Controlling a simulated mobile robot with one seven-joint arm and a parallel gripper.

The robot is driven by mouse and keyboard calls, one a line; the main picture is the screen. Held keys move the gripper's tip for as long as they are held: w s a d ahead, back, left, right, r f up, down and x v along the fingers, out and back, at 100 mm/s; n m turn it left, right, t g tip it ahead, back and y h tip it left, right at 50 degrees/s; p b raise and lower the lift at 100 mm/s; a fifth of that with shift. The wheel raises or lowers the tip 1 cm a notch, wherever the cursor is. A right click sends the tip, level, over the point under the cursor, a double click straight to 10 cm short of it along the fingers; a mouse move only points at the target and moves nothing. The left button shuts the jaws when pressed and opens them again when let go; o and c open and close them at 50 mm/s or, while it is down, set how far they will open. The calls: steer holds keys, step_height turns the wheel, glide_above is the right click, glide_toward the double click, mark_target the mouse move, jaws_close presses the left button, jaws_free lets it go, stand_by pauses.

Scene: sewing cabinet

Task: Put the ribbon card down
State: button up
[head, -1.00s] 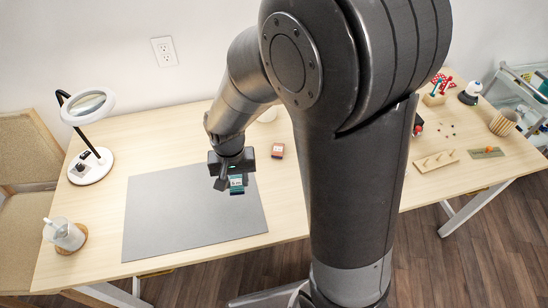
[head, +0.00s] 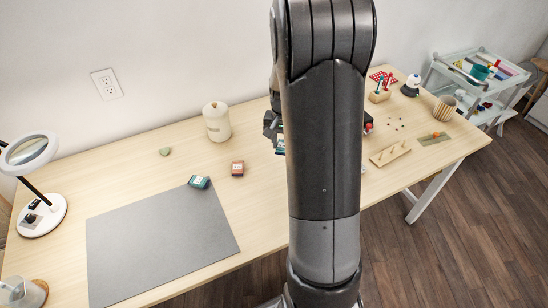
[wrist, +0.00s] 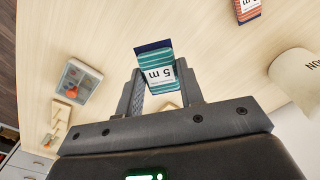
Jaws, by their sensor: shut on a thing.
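A teal striped ribbon card (wrist: 155,54) with a white "5 m" label sits between the fingertips of my gripper (wrist: 160,80) in the wrist view. My gripper is shut on it. In the head view my arm hides most of the gripper; only a dark part of it and a bit of the teal card (head: 280,143) show left of the arm. The card is over the bare wooden table (wrist: 220,70), right of the grey mat. I cannot tell its height above the table. A second teal card (head: 199,182) lies at the mat's far right corner.
A red-orange card (head: 238,170) lies near the grey mat (head: 150,245). A cream cylinder (head: 217,122) stands behind it. A grey tray (wrist: 78,80) with small things and a wooden peg board (head: 390,154) are to the right in the head view. Bare table lies between.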

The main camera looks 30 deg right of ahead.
steer(key=s+d+m, duration=0.1)
steer(key=d, duration=0.7)
glide_above(274, 157)
step_height(274, 157, down, 7)
steer(key=shift+f, duration=2.05)
steer(key=shift+f, duration=0.1)
steer(key=o, duration=1)
steer(key=shift+c, duration=0.2)
